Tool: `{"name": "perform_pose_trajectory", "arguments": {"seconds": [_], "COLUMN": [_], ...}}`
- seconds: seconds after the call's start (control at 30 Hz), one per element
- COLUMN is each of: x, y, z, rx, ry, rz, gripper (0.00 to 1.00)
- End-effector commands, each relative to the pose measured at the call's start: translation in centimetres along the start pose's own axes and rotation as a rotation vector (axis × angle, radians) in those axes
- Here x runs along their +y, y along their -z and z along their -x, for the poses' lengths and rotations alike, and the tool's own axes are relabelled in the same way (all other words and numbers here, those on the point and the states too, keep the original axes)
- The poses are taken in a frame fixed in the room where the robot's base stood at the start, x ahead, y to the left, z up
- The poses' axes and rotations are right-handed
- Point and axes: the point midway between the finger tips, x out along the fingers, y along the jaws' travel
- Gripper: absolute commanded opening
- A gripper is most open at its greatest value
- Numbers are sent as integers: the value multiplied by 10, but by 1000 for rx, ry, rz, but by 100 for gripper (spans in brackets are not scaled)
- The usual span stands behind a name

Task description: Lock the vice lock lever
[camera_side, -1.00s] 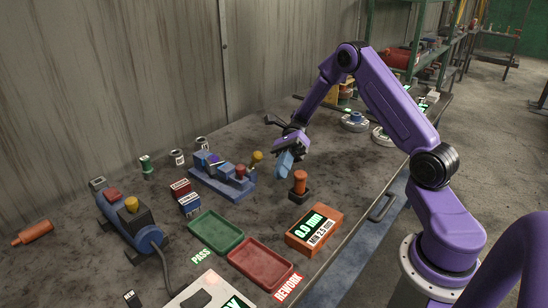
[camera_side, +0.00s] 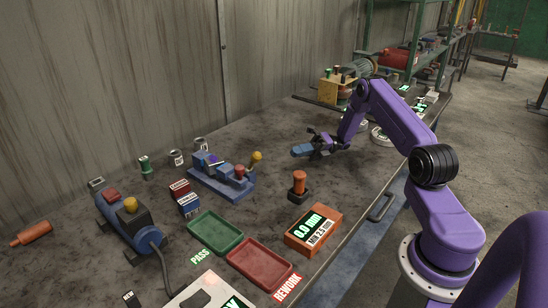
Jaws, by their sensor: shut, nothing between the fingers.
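The blue vice (camera_side: 222,182) stands on the bench left of centre, with a red knob (camera_side: 239,171) on its right part. A lever with a yellow ball end (camera_side: 256,156) sticks up at its right end. I take this as the lock lever; its exact lock position is too small to tell. My gripper (camera_side: 297,151) is to the right of the lever, apart from it. A small purple-topped piece (camera_side: 214,160) sits at the vice's jaws.
An orange-handled tool (camera_side: 299,184) stands upright in front of my gripper. The orange gauge (camera_side: 313,230), green tray (camera_side: 215,232) and red tray (camera_side: 260,264) lie nearer. A blue polisher (camera_side: 128,220) is at left.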

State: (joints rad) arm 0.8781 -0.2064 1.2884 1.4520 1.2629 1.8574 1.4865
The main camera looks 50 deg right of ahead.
Motion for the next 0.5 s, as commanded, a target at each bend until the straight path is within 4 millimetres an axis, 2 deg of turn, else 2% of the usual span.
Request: {"name": "perform_pose_trajectory", "arguments": {"seconds": [0.17,0.5], "x": [0,0], "y": [0,0], "z": [-10,-65], "rx": [2,5], "ry": [0,-1], "rz": [-1,1], "gripper": [0,0]}}
